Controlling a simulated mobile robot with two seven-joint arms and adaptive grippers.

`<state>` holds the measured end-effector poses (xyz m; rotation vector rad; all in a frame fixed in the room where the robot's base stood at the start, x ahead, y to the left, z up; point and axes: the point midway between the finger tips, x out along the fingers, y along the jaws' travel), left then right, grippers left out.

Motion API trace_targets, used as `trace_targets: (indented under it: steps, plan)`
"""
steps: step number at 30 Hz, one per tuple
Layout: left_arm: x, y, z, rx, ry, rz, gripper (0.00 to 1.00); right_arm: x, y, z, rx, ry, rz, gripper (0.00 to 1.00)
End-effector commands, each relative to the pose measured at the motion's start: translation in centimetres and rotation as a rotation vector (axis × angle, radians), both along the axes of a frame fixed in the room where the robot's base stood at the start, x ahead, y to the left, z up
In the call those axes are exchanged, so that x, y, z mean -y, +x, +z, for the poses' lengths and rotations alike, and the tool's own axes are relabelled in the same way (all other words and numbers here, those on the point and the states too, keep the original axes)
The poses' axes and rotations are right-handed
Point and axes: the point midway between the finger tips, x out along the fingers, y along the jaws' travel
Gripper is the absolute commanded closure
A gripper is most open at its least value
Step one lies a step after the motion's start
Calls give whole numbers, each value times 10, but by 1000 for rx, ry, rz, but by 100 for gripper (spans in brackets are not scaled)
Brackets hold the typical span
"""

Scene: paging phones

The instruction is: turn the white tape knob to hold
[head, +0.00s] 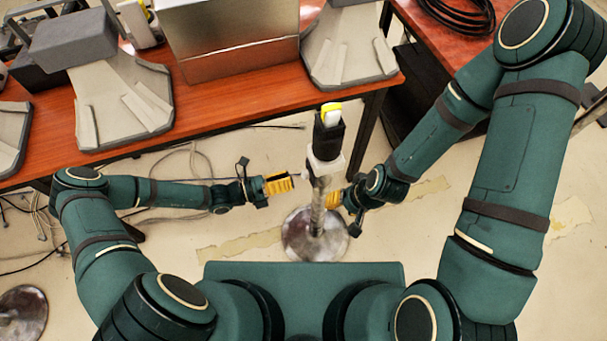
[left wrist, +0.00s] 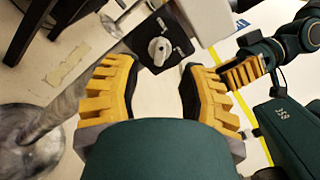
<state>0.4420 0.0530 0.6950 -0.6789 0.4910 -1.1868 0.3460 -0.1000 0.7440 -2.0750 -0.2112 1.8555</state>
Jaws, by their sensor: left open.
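The white tape knob (left wrist: 159,50) shows in the left wrist view as a pale round dial on a dark plate (left wrist: 150,36) with small markings. It lies just beyond and between the fingertips of my left gripper (left wrist: 156,72), which is open, empty and apart from it. In the head view my left gripper (head: 280,184) is left of the pole-mounted unit (head: 325,158); the knob is not visible there. My right gripper (head: 334,200) is on the pole's other side, partly hidden. It also shows in the left wrist view (left wrist: 243,73), its opening unclear.
The pole stands on a round metal base (head: 300,235). An orange-brown table (head: 230,105) with grey devices (head: 120,95) and a metal box (head: 230,40) is ahead. Cables (head: 190,160) lie on the floor. Another round base (head: 22,312) is at lower left.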

Motion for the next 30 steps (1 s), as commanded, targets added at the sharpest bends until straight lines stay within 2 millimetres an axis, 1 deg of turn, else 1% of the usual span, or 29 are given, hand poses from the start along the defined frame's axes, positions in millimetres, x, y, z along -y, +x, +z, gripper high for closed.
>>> trace_targets:
  steps: [1, 3, 9, 14, 21, 22, 23, 24, 26, 30]
  plan:
    - [10, 3, -1, 0, -3, -1, 59, 0, 0, -1, 1, 0, 0, 57]
    - [22, 6, -1, -1, -2, -1, 59, 0, 0, -2, 1, 0, 0, 57]
    - [43, 14, -1, 1, 1, -1, 59, 0, 1, -4, 2, 0, -1, 57]
    - [50, 16, 0, 1, 2, 0, 59, 0, 1, -5, 3, 0, -1, 57]
    - [50, 17, 0, 1, 2, 0, 59, 0, 1, -4, 3, 0, -1, 57]
    - [50, 17, 0, 1, 2, 0, 56, 0, 1, -4, 3, 0, -1, 57]
    - [50, 17, 0, 1, 2, 0, 66, 0, 1, -4, 3, 0, -1, 57]
    - [50, 17, 0, 1, 2, 0, 80, 0, 1, -4, 3, 0, -1, 57]
    - [50, 17, 0, 1, 2, 0, 100, 0, 1, -4, 3, 0, -1, 57]
    - [50, 16, -1, 1, 3, 1, 100, 0, 1, -4, 3, 0, -1, 57]
